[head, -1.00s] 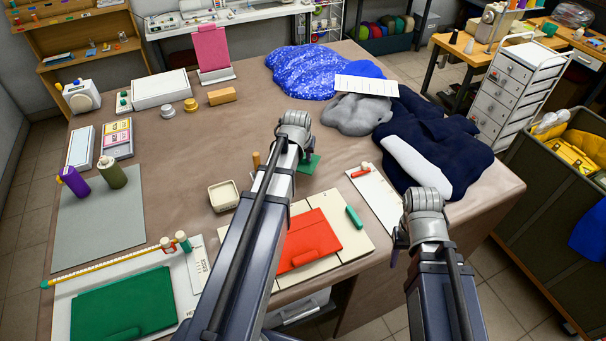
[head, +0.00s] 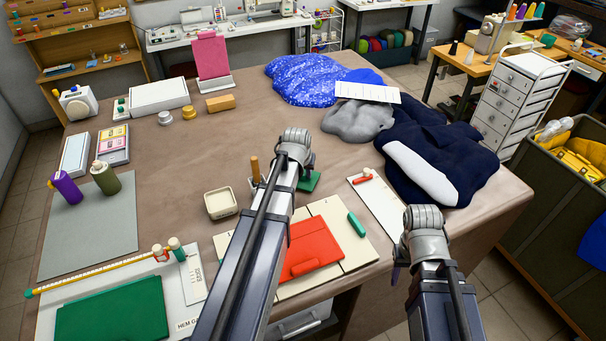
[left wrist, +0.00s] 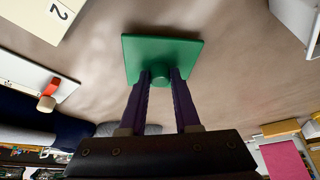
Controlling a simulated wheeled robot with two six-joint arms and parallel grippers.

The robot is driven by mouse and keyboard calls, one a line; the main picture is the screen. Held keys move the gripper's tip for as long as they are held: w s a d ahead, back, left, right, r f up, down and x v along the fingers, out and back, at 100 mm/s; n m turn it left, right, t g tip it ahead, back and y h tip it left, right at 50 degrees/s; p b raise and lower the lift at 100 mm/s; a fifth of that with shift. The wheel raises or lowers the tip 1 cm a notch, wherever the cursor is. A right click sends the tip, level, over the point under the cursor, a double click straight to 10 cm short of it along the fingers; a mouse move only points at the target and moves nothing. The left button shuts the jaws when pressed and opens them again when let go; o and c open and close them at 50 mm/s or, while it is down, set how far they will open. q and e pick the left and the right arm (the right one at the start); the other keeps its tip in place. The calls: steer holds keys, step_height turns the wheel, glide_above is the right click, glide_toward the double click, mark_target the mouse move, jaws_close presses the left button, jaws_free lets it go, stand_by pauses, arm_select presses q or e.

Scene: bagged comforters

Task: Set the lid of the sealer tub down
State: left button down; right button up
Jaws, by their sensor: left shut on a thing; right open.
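The lid (head: 311,182) is a flat green square with a round green knob. My left gripper (head: 303,170) is shut on the knob. In the left wrist view the lid (left wrist: 155,53) is at the fingertips of my left gripper (left wrist: 159,76), over bare brown table. I cannot tell whether the lid touches the table. A small open cream tub (head: 221,204), likely the sealer tub, stands on the table left of my left arm. My right gripper (head: 397,272) is open, mostly hidden behind its own wrist, near the table's front edge.
A wooden-handled tool (head: 254,168) stands close left of the lid. A cream board (head: 345,238) with red fabric (head: 312,247) lies in front. A white card (head: 378,203) and dark blue comforter (head: 435,150) lie to the right.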

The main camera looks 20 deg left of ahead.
arm_select(q)
steer(key=c, duration=0.6)
jaws_free()
steer(key=shift+f, duration=0.1)
steer(key=shift+s+r+p, duration=0.15)
steer(key=shift+r+p, duration=0.45)
steer(key=p+v, duration=1)
steer(key=v, duration=0.1)
steer(key=shift+s, duration=0.1)
steer(key=shift+d, duration=0.1)
steer(key=s+d+m+g, duration=0.1)
steer(key=s+d+m, duration=0.1)
steer(key=s+d, duration=0.3)
steer(key=s+d+f+m+g, duration=0.1)
steer(key=s+d+m+g, duration=0.1)
steer(key=s+d, duration=0.4)
steer(key=s+d+m+g, duration=0.1)
steer(key=s+d, duration=0.4)
steer(key=d, duration=0.8)
steer(key=shift+s+f+m+g, duration=0.25)
steer(key=shift+f+m+g, duration=0.15)
steer(key=shift+m, duration=0.5)
